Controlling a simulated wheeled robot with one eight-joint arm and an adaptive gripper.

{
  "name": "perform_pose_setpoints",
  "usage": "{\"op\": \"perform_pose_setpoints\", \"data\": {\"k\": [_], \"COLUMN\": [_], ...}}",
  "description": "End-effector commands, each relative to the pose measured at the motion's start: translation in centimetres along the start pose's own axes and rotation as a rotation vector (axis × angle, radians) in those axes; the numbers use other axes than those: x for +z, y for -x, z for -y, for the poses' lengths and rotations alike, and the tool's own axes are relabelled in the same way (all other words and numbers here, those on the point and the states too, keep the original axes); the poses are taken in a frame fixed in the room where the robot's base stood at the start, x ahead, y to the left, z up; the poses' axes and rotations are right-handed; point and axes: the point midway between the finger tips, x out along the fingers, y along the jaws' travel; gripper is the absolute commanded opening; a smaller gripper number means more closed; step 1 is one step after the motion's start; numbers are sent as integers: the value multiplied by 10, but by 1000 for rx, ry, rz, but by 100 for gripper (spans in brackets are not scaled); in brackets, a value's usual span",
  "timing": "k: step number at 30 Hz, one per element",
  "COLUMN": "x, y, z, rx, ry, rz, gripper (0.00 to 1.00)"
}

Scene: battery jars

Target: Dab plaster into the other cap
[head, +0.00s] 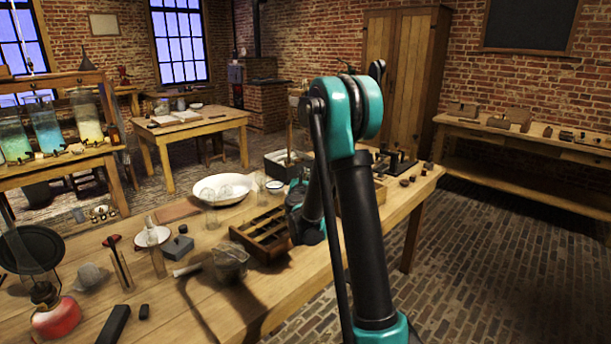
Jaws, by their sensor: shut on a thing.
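My arm's teal and black links fill the middle of the head view, and its teal wrist (308,220) hangs over the table beside the wooden compartment tray (238,236). The jaws and what they hold cannot be made out. A grey, bowl-like thing (230,262) stands left of the wrist, with a pale stick (187,268) at its left side. A white dish (152,237) sits farther left. I cannot tell which small pieces are the caps, nor where the plaster is.
Clear glass jars stand near the basin. Bare tabletop shows at the front.

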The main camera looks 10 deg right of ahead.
Motion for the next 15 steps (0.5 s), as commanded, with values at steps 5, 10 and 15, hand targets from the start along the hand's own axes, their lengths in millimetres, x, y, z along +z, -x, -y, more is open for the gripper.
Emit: {"op": "perform_pose_setpoints", "data": {"k": [5, 10, 15], "x": [0, 3, 12], "y": [0, 0, 0], "z": [0, -1, -2], "rx": [0, 0, 0], "ry": [0, 0, 0], "rz": [0, 0, 0], "gripper": [0, 0, 0]}}
